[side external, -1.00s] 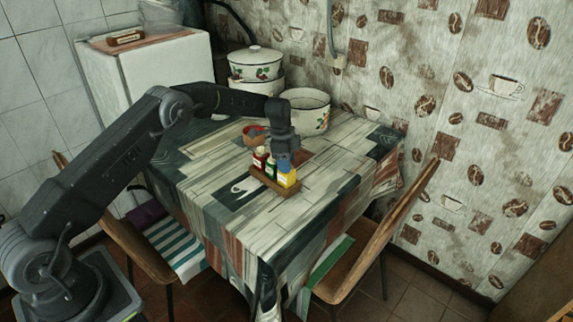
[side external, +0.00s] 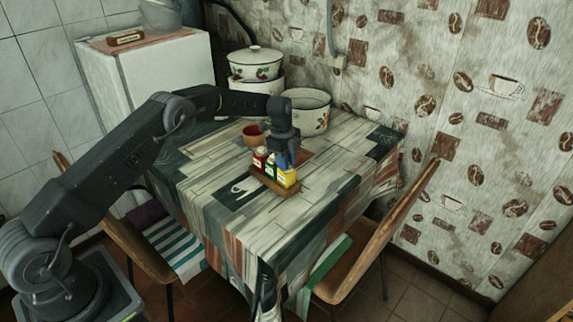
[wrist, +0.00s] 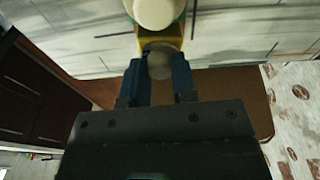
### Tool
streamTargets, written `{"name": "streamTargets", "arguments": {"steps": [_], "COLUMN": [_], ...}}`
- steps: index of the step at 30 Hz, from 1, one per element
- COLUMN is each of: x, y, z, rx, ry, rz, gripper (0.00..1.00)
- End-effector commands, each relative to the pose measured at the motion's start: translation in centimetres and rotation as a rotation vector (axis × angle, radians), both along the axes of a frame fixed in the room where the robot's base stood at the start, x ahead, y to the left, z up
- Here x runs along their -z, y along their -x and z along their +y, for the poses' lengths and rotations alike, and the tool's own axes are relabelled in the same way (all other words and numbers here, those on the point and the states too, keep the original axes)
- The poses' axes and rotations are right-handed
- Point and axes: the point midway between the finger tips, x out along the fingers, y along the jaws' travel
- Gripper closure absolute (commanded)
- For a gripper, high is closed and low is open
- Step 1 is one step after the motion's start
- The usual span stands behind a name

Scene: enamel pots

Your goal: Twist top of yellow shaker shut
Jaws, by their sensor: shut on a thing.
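The yellow shaker (side external: 288,179) stands upright at the right end of a small wooden rack (side external: 262,185) on the table. My gripper (side external: 286,164) points straight down over it. In the wrist view, the blue fingers of my gripper (wrist: 158,76) are shut on the pale top (wrist: 160,66) of the yellow shaker (wrist: 173,33), one finger on each side. The fingers hide part of the top, and I cannot tell how tightly it is screwed on.
A green shaker (side external: 271,170) and a red shaker (side external: 260,160) stand close beside the yellow one in the rack. A brown bowl (side external: 252,136) is behind them. White enamel pots (side external: 305,110) stand at the back. The table's front is clear.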

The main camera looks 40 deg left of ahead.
Motion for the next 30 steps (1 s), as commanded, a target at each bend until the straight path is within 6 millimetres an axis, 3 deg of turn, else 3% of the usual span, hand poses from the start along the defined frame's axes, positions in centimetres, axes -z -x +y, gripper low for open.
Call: {"name": "streamTargets", "arguments": {"steps": [5, 16, 24, 30], "x": [0.03, 0.03, 0.04, 0.04], "y": [0.00, 0.01, -0.01, 0.03], "z": [-0.01, -0.03, -0.07, -0.06], "rx": [0.143, 0.202, 0.585, 0.757], "ry": [0.000, 0.000, 0.000, 0.000], "rz": [0.001, 0.001, 0.001, 0.001], "gripper": [0.86, 0.86, 0.86, 0.86]}}
